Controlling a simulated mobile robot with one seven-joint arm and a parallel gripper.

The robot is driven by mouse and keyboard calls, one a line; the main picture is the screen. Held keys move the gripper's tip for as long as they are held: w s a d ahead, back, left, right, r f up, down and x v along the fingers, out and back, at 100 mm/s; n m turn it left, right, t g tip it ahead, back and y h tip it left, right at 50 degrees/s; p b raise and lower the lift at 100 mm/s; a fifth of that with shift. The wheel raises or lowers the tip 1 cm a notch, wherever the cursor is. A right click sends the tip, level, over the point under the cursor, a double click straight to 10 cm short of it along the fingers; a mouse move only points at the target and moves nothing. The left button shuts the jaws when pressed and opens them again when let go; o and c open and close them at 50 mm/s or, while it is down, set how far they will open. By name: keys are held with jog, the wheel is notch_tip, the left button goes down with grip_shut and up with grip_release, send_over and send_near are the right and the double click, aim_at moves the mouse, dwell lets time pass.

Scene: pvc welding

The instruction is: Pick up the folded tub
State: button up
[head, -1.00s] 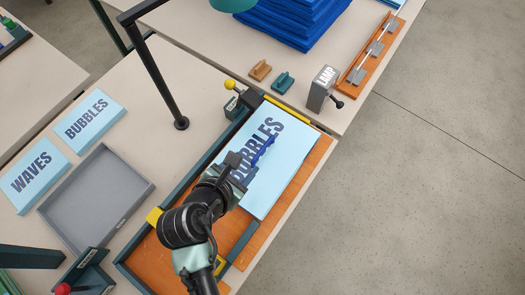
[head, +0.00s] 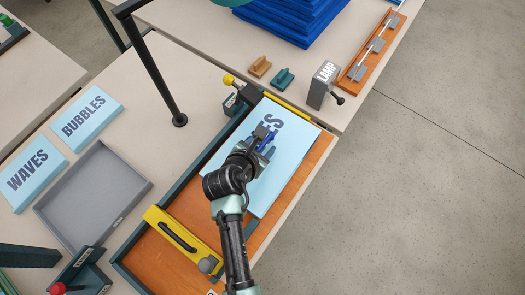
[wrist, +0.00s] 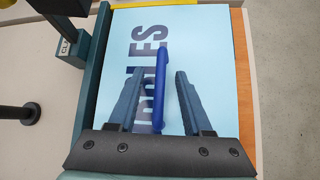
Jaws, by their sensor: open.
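The folded tub appears to be the flat light-blue panel (head: 289,165) lettered BUBBLES, lying in the wooden-based jig; the arm hides part of the lettering. A narrow dark-blue raised strip (wrist: 160,90), like a handle, stands on its face. My gripper (head: 266,142) is over the panel. In the wrist view my gripper (wrist: 158,77) is open, with one finger on each side of the blue strip and visible gaps on both sides. I cannot tell how far the fingertips are above the panel.
A dark-green rail (head: 225,138) and a yellow bar with a black handle (head: 178,233) border the jig. A lamp post (head: 158,75) stands to the left. A grey tray (head: 139,190), the WAVES sign (head: 32,170) and the BUBBLES sign (head: 86,119) lie farther left. A LAMP box (head: 322,88) stands beyond.

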jog(key=shift+c, duration=0.3)
grip_shut()
dwell(1.1)
jog(key=shift+w+r, duration=0.15)
